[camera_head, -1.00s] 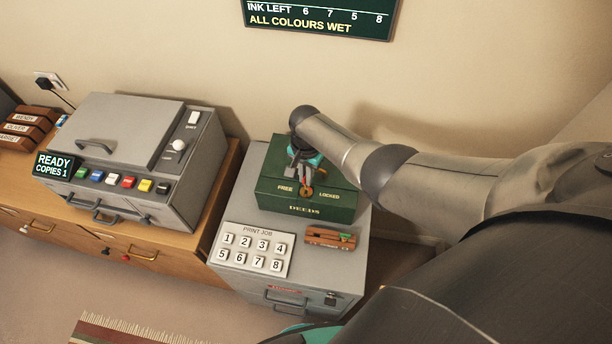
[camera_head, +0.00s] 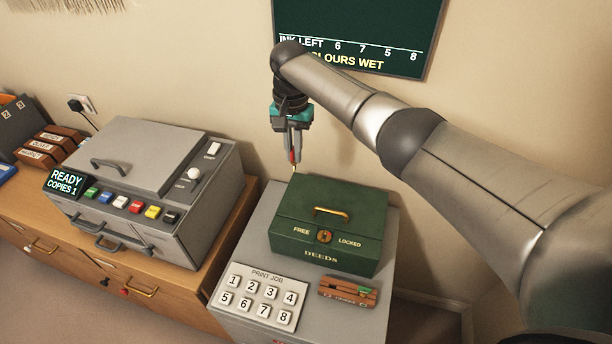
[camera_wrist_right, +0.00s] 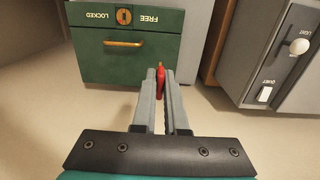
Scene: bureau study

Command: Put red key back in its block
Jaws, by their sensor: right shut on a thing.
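My right gripper (camera_head: 294,158) is shut on the red key (camera_head: 293,156) and holds it in the air above the back left of the green deeds box (camera_head: 350,204). In the right wrist view the red key (camera_wrist_right: 161,84) shows between the two finger tips of my right gripper (camera_wrist_right: 163,80). A thin brass tip points down from it. A small brown wooden block (camera_head: 348,294) lies on the grey cabinet in front of the deeds box, with a green piece in it. The details of its slots are too small to tell. My left gripper is not in view.
The deeds box has a brass handle (camera_head: 331,210) and a lock (camera_head: 324,236) between FREE and LOCKED. A numbered print-job keypad (camera_head: 262,296) is left of the block. A grey copier (camera_head: 145,190) stands further left on a wooden desk. The wall is close behind.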

